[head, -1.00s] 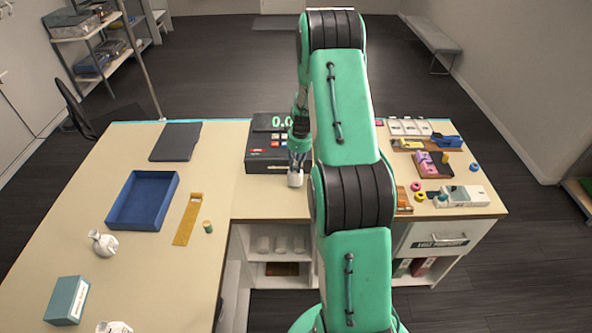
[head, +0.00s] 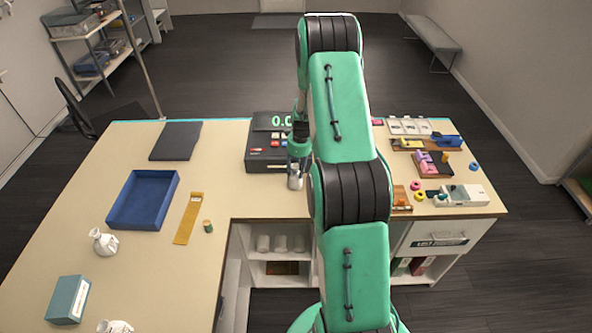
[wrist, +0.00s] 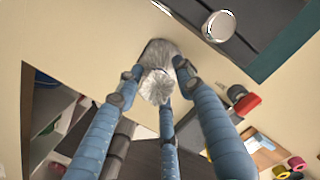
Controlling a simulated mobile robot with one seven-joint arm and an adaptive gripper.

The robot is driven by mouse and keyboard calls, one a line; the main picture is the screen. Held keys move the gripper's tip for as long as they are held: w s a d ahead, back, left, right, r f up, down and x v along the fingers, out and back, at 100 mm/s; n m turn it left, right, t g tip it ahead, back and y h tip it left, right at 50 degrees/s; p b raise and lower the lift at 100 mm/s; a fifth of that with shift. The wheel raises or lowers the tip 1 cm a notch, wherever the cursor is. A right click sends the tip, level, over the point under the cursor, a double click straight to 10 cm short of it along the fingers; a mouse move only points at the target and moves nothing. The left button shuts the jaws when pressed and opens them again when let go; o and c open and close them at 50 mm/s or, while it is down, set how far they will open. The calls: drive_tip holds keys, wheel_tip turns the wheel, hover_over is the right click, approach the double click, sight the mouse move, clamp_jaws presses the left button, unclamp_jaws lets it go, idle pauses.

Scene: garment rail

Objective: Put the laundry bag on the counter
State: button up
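A small whitish-grey laundry bag (wrist: 157,72) is between the fingertips of my gripper (wrist: 158,80) in the wrist view. The finger pads press close against its sides, and the gripper looks shut on it. In the head view my gripper (head: 298,160) points down over the counter (head: 265,203), just in front of the black register, with the pale bag (head: 295,183) at its tips. The bag is at or very close to the counter top; I cannot tell whether it touches. My arm hides part of the counter.
The black register (head: 266,160) stands right behind the bag. On the left are a blue tray (head: 112,215), a yellow strip (head: 186,220), a small spool (head: 208,226), two white bags (head: 103,242) and a teal box (head: 68,300). Small items crowd the right end.

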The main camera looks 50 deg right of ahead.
sight(298, 175)
drive_tip(key=shift+r, duration=0.1)
wheel_tip(298, 175, up, 12)
drive_tip(key=s+b, duration=0.1)
drive_tip(key=shift+d, duration=0.25)
idle(0.4)
idle(0.6)
